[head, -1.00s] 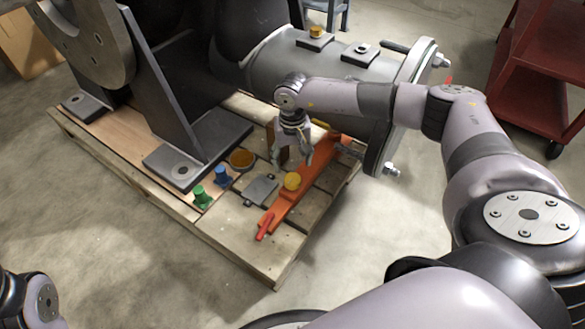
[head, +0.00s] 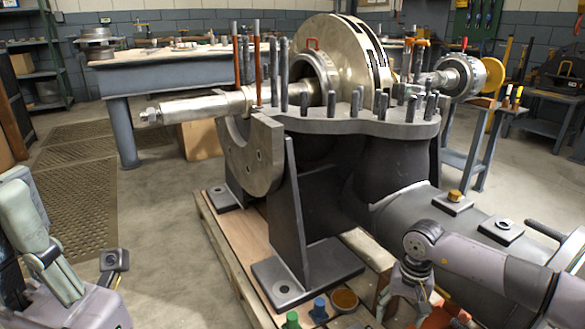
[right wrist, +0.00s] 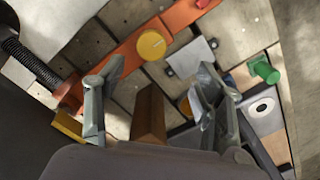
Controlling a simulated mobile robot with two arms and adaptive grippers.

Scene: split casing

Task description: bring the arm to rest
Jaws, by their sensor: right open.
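My right gripper (head: 402,306) hangs over the pallet (head: 222,262), beside the grey casing. In the right wrist view the gripper (right wrist: 160,72) has its two fingers wide apart, with nothing held. A brown wooden block (right wrist: 148,118) shows between the fingers; I cannot tell its distance from them. An orange bar (right wrist: 120,52) with a yellow round knob (right wrist: 152,44) lies ahead of the fingertips, apart from them. My left arm shows at the left edge of the head view, with pale green-grey links that look like gripper parts (head: 45,255); its fingertips are not clear.
The casing (head: 385,165) with upright studs stands on the pallet. Green (head: 291,320) and blue (head: 318,308) fittings and an amber round dish (head: 344,299) sit at its front. A workbench (head: 180,65) stands behind. Open floor (head: 165,215) lies left of the pallet.

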